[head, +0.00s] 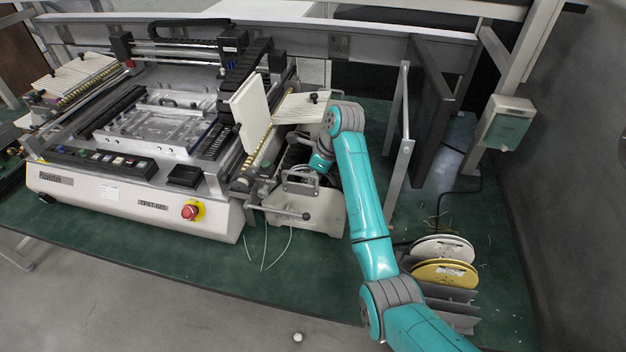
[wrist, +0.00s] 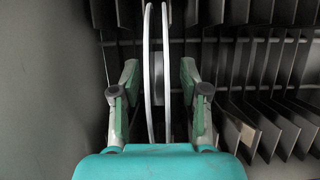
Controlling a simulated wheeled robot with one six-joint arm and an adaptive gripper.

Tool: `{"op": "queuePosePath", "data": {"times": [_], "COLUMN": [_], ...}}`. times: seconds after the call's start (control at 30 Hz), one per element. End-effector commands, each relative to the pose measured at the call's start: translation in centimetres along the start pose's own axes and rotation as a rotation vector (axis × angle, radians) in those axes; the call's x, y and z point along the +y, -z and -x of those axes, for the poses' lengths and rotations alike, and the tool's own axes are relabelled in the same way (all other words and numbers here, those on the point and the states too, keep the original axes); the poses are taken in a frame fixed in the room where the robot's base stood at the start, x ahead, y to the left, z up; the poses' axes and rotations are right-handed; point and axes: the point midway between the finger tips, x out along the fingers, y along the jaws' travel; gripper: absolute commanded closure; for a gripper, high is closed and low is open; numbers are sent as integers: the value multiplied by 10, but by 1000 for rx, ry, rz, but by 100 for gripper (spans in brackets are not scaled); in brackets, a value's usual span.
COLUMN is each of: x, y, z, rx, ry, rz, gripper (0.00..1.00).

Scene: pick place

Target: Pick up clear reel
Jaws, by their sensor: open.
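In the wrist view, a reel (wrist: 148,75) stands on edge, with two thin pale rims and a grey hub between them. I take it as the clear reel, though its clearness is hard to tell edge-on. My gripper (wrist: 159,85) is open, with one green-and-grey finger on each side of the reel and gaps between fingers and rims. In the head view, my gripper (head: 318,166) reaches down at the metal feeder box at the machine's right side. Its fingertips and the reel are hidden there.
Dark slotted dividers (wrist: 265,120) stand close right of the gripper, and a grey wall (wrist: 45,90) is on the left. A white reel (head: 443,247) and a yellow reel (head: 443,273) sit in a rack at right. The large machine (head: 130,205) fills the table's left.

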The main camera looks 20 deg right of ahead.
Motion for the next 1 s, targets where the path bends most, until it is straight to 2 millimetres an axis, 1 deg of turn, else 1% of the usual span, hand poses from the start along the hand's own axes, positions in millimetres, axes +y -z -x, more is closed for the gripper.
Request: {"op": "queuePosePath", "data": {"times": [0.03, 0.1, 0.37, 0.4, 0.47, 0.5, 0.57, 1.0], "x": [4, 7, 8, 8, 8, 8, 8, 7], "y": [0, 0, 0, 0, 0, 0, 0, 0], "z": [-6, -11, -13, -13, -13, -13, -13, -10], "rx": [0, -1, -1, -1, -1, -1, -1, -1], "ry": [0, 0, 2, 1, 1, 1, 1, 2], "rz": [1, 0, 0, 0, 0, 0, 0, 0], "gripper": [55, 55, 55, 60, 75, 85, 100, 100]}}
